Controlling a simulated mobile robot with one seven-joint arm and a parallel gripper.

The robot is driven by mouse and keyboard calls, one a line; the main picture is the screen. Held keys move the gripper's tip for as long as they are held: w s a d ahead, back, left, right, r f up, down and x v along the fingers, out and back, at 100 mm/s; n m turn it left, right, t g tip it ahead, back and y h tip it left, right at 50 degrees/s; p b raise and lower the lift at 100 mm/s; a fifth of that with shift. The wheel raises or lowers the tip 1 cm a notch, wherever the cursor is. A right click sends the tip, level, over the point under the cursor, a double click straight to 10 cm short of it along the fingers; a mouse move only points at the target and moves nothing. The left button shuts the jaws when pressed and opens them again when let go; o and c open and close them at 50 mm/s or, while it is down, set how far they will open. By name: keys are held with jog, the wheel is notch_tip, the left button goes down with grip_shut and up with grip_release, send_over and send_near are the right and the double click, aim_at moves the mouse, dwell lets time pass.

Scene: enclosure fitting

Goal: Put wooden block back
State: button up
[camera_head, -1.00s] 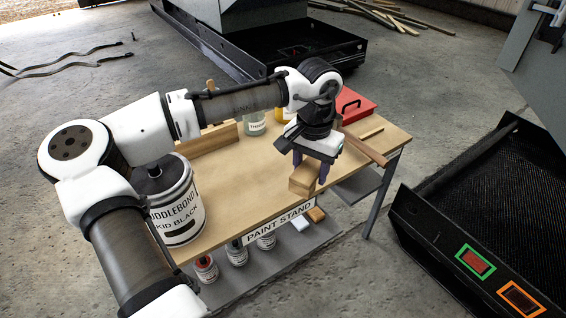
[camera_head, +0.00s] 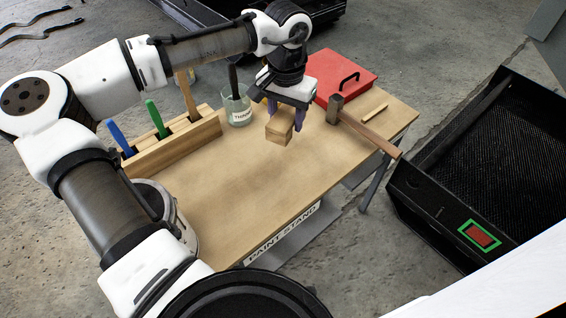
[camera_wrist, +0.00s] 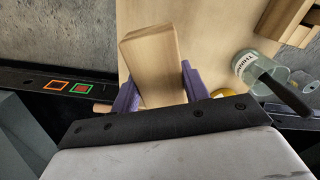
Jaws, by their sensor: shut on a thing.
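The wooden block (camera_head: 279,128) is a small light-brown block held by my gripper (camera_head: 287,112). In the head view it is above the far part of the paint stand's wooden top (camera_head: 235,185), right of the thinner jar; its exact height is hard to tell. In the wrist view the block (camera_wrist: 152,65) sits between the two purple fingers of my gripper (camera_wrist: 155,88), which are shut on its sides. The block's end sticks out past the fingers.
A thinner jar (camera_head: 237,111), a wooden rack (camera_head: 172,148) with several handled tools, a hammer (camera_head: 360,128), a thin wooden stick (camera_head: 374,112) and a red case (camera_head: 342,75) stand or lie around it. The near middle of the top is clear. A black-walled bin (camera_head: 440,205) stands at right.

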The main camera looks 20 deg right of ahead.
aim_at(286, 175)
notch_tip(286, 175, down, 18)
jog(key=shift+s+r+p, duration=0.1)
jog(key=shift+p, duration=0.7)
jog(key=o, duration=1)
jog(key=shift+f, duration=0.2)
notch_tip(286, 175, up, 12)
jog(key=shift+r+b, duration=0.2)
jog(key=shift+b, duration=0.35)
